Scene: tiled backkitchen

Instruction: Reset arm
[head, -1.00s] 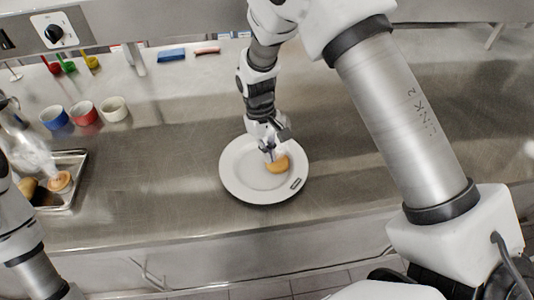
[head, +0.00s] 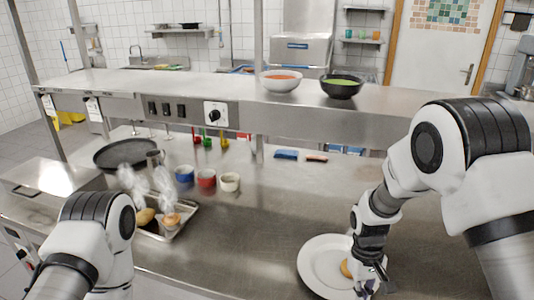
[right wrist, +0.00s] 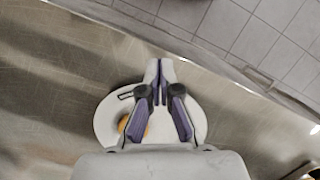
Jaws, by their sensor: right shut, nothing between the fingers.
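My right gripper (head: 368,288) hangs at the right part of a white plate (head: 312,257), beside a small golden bun (head: 346,268) lying on it. In the right wrist view the gripper (right wrist: 160,68) is shut and empty. Its fingers cover part of the plate (right wrist: 196,112), and the bun (right wrist: 124,123) shows partly hidden at their left. Only an upper part of my left arm shows at the lower left of the head view; its gripper is out of view.
A metal tray (head: 187,224) holds several food items at the left. Blue, red and cream cups (head: 229,182) stand behind it. A shelf (head: 215,90) with two bowls (head: 342,87) spans above the counter's back. The counter's middle (head: 240,225) is clear.

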